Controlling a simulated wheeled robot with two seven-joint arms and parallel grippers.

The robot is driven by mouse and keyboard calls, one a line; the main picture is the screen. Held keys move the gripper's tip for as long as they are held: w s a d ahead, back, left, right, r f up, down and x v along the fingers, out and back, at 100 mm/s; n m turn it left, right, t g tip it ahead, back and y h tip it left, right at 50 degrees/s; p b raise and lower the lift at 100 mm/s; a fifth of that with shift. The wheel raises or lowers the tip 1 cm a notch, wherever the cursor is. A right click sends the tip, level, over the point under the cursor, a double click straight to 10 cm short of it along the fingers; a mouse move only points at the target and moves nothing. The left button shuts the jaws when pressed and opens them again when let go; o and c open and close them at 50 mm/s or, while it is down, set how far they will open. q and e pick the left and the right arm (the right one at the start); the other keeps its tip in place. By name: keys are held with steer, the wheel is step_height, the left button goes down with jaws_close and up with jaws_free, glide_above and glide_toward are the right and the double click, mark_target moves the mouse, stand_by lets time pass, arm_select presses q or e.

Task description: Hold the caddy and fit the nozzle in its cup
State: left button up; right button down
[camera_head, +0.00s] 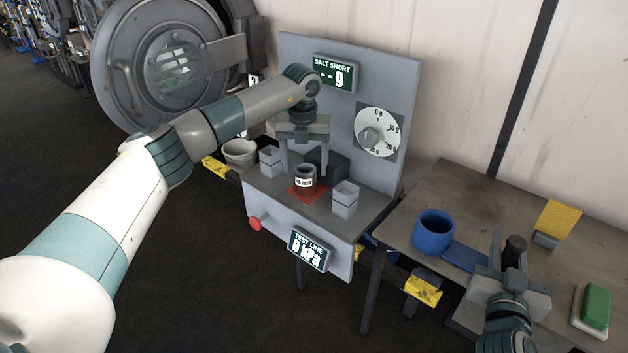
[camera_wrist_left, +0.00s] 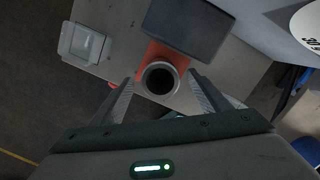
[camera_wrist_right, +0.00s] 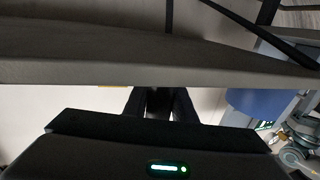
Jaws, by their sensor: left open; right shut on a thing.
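A dark, grey-rimmed cylindrical cup with a white label (camera_head: 305,187) stands upright on a red patch on the grey bench; I take it as the caddy's cup. My left gripper (camera_head: 304,170) is open, with its fingers on either side of the cup. The left wrist view looks down into the cup's dark mouth (camera_wrist_left: 160,79); contact with the fingers is not clear. My right gripper (camera_head: 510,262) is shut on a dark, round-topped piece (camera_head: 514,246), likely the nozzle, over the right-hand table. In the right wrist view the piece (camera_wrist_right: 158,103) is mostly hidden between the dark fingers.
White containers (camera_head: 345,198) flank the cup, and a dark block (camera_head: 325,160) stands behind it. The bench's back panel (camera_head: 345,100) carries a dial (camera_head: 379,133). On the right-hand table (camera_head: 470,200) are a blue pot (camera_head: 434,232), a yellow piece (camera_head: 558,218) and a green block (camera_head: 596,305).

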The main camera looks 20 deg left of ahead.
mark_target(305, 169)
arm_select(q)
jaws_close()
steer(key=shift+r, duration=0.1)
step_height(305, 169, up, 10)
stand_by(0.8)
stand_by(0.4)
